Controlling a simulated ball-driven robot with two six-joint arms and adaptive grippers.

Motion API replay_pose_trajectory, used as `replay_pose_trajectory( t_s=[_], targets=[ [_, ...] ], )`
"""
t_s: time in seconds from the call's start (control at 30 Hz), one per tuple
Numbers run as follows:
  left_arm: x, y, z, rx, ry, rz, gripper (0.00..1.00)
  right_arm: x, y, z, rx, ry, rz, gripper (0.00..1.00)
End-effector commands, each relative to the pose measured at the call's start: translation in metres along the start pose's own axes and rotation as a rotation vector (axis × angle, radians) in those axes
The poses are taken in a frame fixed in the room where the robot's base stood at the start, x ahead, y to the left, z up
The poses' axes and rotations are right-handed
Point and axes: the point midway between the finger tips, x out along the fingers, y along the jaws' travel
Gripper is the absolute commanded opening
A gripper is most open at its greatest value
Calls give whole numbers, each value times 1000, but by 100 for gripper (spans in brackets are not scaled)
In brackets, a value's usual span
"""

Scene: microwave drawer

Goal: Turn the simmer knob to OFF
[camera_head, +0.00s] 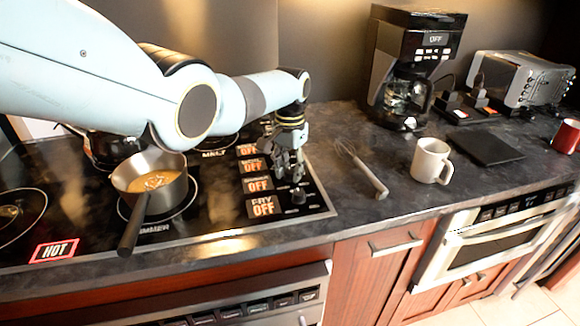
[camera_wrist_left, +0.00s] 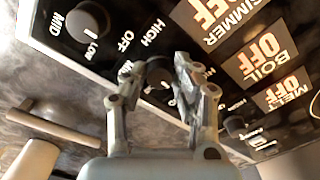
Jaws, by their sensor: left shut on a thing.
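My left gripper (camera_head: 288,174) reaches down over the row of knobs at the right edge of the cooktop. In the left wrist view its two fingers (camera_wrist_left: 160,74) are closed around a dark round knob (camera_wrist_left: 158,80), which lines up with the simmer row. The fingers hide much of the knob, so its pointer is hard to read. The simmer display (camera_head: 258,184) reads OFF; it also shows in the wrist view (camera_wrist_left: 215,14). My right gripper is not in view.
The fry knob (camera_head: 298,196) stands just in front of the gripper, and another knob (camera_wrist_left: 235,126) lies behind. A saucepan (camera_head: 150,188) with yellow food sits at left, beside a lit HOT sign (camera_head: 54,251). A whisk (camera_head: 362,170) and white mug (camera_head: 430,160) rest on the right counter.

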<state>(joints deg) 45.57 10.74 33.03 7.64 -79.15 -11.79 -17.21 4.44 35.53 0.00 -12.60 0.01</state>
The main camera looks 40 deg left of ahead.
Motion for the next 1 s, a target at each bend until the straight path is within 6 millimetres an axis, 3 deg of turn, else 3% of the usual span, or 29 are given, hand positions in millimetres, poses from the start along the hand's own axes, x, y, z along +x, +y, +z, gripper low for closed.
replay_pose_trajectory(
  t_s=[0.33,0.83,0.87,1.0],
  targets=[
    [0,0,0,-123,1,-1,0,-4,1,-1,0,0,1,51],
    [0,0,0,-141,1,0,0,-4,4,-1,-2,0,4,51],
    [0,0,0,-141,1,0,30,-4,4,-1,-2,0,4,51],
    [0,0,0,-141,1,0,48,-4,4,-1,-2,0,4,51]
  ],
)
